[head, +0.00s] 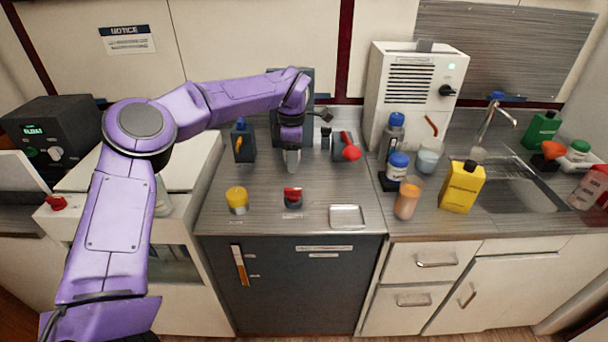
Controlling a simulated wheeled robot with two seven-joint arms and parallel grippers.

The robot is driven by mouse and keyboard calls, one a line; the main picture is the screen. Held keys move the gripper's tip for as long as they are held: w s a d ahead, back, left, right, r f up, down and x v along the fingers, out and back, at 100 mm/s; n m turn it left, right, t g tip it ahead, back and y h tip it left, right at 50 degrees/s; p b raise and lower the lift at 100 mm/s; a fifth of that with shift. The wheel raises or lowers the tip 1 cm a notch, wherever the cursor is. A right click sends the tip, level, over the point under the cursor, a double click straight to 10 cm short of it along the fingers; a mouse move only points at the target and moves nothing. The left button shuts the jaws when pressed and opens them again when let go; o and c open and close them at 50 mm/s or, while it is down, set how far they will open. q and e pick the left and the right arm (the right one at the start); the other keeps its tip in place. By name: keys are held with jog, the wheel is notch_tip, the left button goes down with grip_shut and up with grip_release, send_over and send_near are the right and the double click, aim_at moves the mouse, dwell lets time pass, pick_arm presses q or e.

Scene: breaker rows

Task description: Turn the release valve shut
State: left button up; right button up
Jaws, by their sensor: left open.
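My left gripper (292,163) hangs pointing down over the steel counter, in front of a dark upright unit. It is open, and nothing shows between its fingers. Just in front of it is a red-topped dark knob (292,196) on the counter, apart from the gripper. A yellow round knob (237,199) is to its left. A grey block with a red handle (349,151) is to the right of the gripper. A dark block with an orange lever (239,147) is to the left. Labels are too small to read, so I cannot tell which is the release valve. My right gripper is not in view.
A white vented unit (414,92), several bottles, a yellow container (462,187) and a sink (526,194) stand to the right. A dark cabinet (300,290) is below.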

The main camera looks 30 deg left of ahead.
pick_arm(q)
jog(key=p, duration=0.1)
send_over(293, 189)
jog(key=f, duration=0.4)
jog(key=shift+s+f, duration=0.2)
jog(key=shift+f, duration=0.2)
jog(key=f, duration=0.3)
jog(key=f+p, duration=0.1)
jog(key=f, duration=0.1)
jog(key=shift+w+a, duration=0.1)
jog(key=shift+w, duration=0.3)
jog(key=shift+s, duration=0.2)
jog(key=shift+c, duration=0.3)
grip_shut()
